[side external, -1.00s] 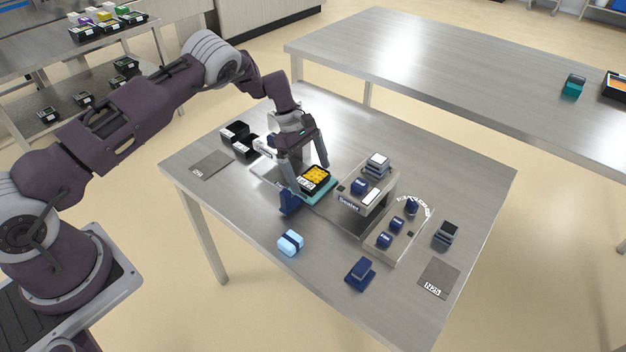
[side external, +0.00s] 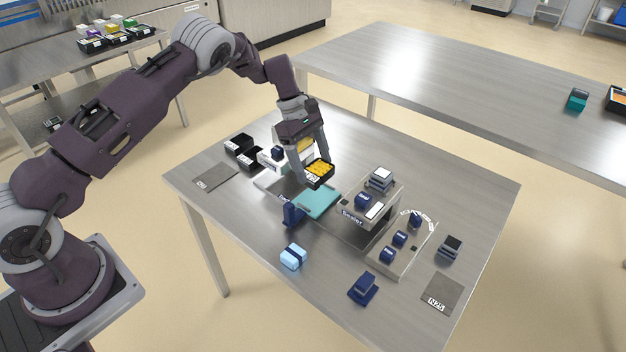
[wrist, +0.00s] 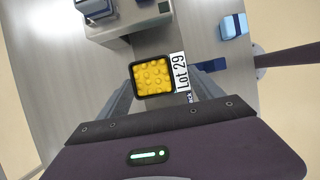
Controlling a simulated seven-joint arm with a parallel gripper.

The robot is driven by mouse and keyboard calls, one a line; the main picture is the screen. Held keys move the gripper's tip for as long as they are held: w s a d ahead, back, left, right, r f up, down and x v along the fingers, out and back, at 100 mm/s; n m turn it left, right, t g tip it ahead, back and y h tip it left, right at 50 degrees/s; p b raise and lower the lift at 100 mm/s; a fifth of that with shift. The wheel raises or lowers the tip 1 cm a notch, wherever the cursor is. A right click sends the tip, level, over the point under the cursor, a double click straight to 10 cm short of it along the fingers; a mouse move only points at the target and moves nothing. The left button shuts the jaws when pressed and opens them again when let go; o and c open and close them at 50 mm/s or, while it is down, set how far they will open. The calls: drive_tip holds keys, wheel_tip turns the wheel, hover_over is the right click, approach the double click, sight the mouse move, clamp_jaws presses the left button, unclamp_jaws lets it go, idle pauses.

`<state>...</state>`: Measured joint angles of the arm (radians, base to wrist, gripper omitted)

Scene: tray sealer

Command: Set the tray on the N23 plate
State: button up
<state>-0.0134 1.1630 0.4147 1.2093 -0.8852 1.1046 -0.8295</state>
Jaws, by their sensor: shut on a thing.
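A black tray (side external: 320,174) with yellow contents is held between the fingers of my gripper (side external: 312,166), above and behind the teal slab of the sealer. In the wrist view the tray (wrist: 136,78) carries a white "Lot 29" label, and the fingers of my gripper (wrist: 160,90) stand at its sides. A flat grey plate (side external: 442,292) at the front right of the table reads N25. Another flat grey plate (side external: 216,178) lies at the left end; its label is too small to read surely. No plate clearly reads N23.
The teal slab (side external: 318,204) is bare, with a blue block (side external: 292,214) beside it. The sealer housing (side external: 366,205) stands to the right. Black trays (side external: 240,144) sit near the left plate. A light-blue item (side external: 293,256) and a dark-blue item (side external: 363,288) lie in front.

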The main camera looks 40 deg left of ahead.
sight(313, 167)
wheel_tip(313, 167, up, 8)
drive_tip(key=s+a+n+t, duration=0.1)
drive_tip(key=s+a, duration=0.3)
drive_tip(key=a, duration=0.6)
drive_tip(key=s+a+n, duration=0.2)
drive_tip(key=s+a, duration=0.1)
drive_tip(key=a, duration=0.7)
drive_tip(key=s+a+n+t, duration=0.1)
drive_tip(key=s+a, duration=0.3)
drive_tip(key=a, duration=0.6)
drive_tip(key=shift+f, duration=8.25)
drive_tip(key=shift+f, duration=0.15)
